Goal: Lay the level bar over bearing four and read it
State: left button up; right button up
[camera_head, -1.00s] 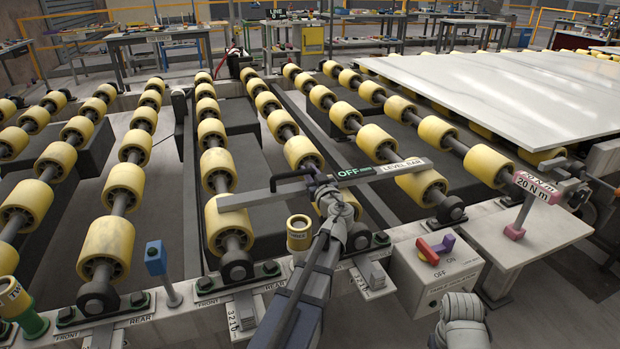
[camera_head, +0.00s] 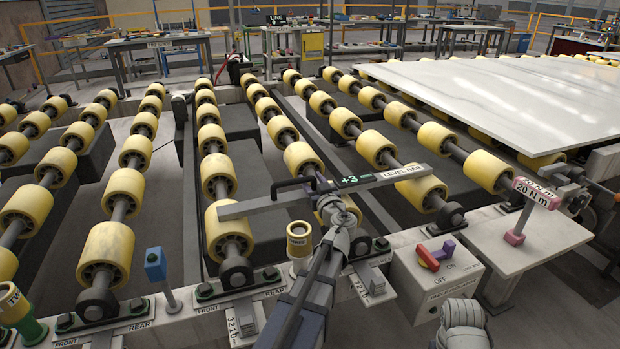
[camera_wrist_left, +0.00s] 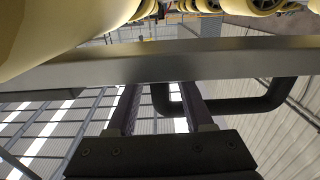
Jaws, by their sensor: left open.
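The level bar (camera_head: 255,205) is a long grey bar marked LEVEL BAR, with a black handle and a small display (camera_head: 352,181) reading +3 in green. It lies across the near ends of several yellow roller lines, its left end over one roller (camera_head: 229,238) and its right end over another (camera_head: 424,192). My left gripper (camera_head: 318,188) is at the right end of the handle. In the left wrist view its open fingers (camera_wrist_left: 160,110) flank that end of the handle (camera_wrist_left: 240,106), and the bar crosses beyond them. Which bearing is number four cannot be read.
Bearing blocks (camera_head: 236,277) with FRONT and REAR labels line the near beam. A yellow cup-like piece (camera_head: 299,240), a blue-topped post (camera_head: 155,264), a switch box (camera_head: 436,275) and a pink 20 N m tool (camera_head: 537,192) stand nearby. A white slab (camera_head: 490,95) covers the right rollers.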

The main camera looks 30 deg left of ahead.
pick_arm(q)
jog(key=v, duration=1)
jog(key=shift+s+d, duration=0.1)
jog(key=shift+s, duration=0.05)
